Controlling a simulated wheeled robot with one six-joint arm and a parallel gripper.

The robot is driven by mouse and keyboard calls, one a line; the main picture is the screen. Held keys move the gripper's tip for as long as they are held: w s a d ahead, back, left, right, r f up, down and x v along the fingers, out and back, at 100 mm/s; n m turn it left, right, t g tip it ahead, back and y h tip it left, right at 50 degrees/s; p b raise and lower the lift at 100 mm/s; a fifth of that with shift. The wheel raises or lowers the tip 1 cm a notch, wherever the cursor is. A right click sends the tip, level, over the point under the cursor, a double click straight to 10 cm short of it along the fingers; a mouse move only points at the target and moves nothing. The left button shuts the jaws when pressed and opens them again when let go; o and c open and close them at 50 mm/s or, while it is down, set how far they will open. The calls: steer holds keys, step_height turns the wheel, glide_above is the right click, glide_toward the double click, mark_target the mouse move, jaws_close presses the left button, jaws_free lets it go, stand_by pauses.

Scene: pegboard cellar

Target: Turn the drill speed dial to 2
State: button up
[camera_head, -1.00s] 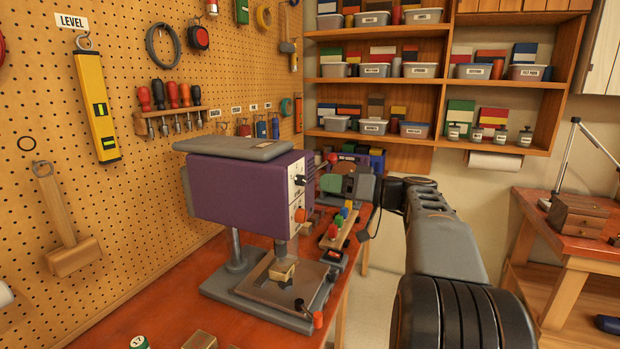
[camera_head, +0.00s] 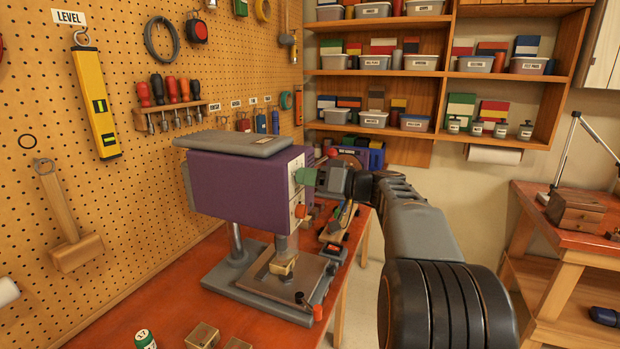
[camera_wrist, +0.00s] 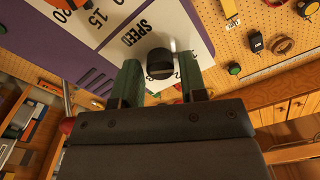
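The purple drill press (camera_head: 240,190) stands on the red-brown bench, with a white control panel (camera_head: 297,190) on its right face. In the wrist view the black speed dial (camera_wrist: 160,64) sits on that panel beside the printed word SPEED. Its pointer setting cannot be read clearly; most scale marks around it are hidden or too small. My gripper (camera_wrist: 160,82) is open, with one green finger on each side of the dial's near edge. Whether either finger touches it cannot be told. In the head view my gripper (camera_head: 305,176) is at the panel's upper part and hides the dial.
An orange-red knob (camera_head: 301,211) sits lower on the panel. The press's metal base (camera_head: 262,291) extends below. Small tools and blocks lie behind on the bench (camera_head: 160,305). The pegboard (camera_head: 130,210) is to the left, and shelves stand at the back.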

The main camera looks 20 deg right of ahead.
steer(key=c, duration=0.6)
steer(key=shift+m, duration=0.4)
steer(key=m+b, duration=0.2)
steer(key=m, duration=0.9)
stand_by(0.3)
